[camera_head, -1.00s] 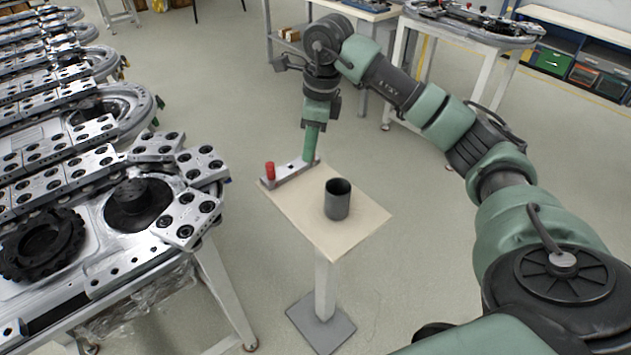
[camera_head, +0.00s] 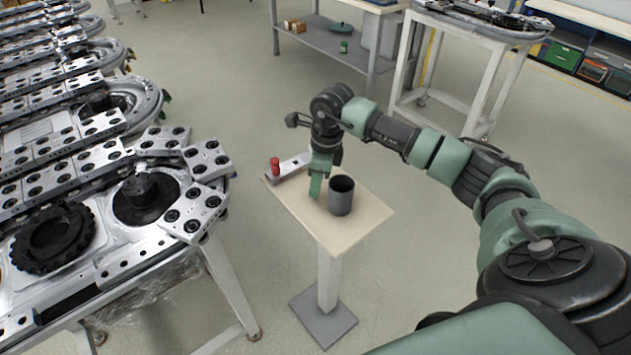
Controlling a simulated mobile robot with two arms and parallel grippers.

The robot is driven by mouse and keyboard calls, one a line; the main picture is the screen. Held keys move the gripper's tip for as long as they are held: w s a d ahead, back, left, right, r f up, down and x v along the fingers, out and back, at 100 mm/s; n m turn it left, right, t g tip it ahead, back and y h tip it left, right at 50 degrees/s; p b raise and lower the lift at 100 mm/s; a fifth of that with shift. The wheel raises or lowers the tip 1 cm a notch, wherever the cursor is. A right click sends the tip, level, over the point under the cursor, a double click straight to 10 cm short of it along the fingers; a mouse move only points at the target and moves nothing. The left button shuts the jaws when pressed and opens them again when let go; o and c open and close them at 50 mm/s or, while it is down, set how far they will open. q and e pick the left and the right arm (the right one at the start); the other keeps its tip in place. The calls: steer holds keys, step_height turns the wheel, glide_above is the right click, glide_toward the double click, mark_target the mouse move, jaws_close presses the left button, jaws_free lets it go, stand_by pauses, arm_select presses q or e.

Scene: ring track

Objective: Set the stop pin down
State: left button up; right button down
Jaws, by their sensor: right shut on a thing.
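My right gripper (camera_head: 315,190) is low over the small beige table (camera_head: 345,238), pointing down. Its green fingers are just left of the dark grey cup (camera_head: 341,197) and right of the metal bar. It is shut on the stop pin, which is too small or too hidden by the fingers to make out. I cannot tell whether the pin touches the tabletop. The cup stands upright with its open mouth up. My left gripper is out of view.
A metal bar (camera_head: 294,165) with an upright red knob (camera_head: 275,166) lies along the table's far left edge. The ring track (camera_head: 100,265) stands to the left, across a floor gap. The table's front part is clear. A grey shelf bench (camera_head: 335,45) stands behind.

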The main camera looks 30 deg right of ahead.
steer(key=shift+f, duration=0.2)
steer(key=c, duration=1.3)
jaws_free()
steer(key=shift+r, duration=0.1)
steer(key=shift+r, duration=0.25)
steer(key=shift+d+r, duration=0.1)
steer(key=shift+r, duration=0.2)
steer(key=r, duration=0.3)
steer(key=r+b, duration=0.1)
steer(key=r, duration=0.3)
steer(key=s+d+r+b, duration=0.1)
steer(key=r, duration=0.3)
steer(key=shift+s+d, duration=0.1)
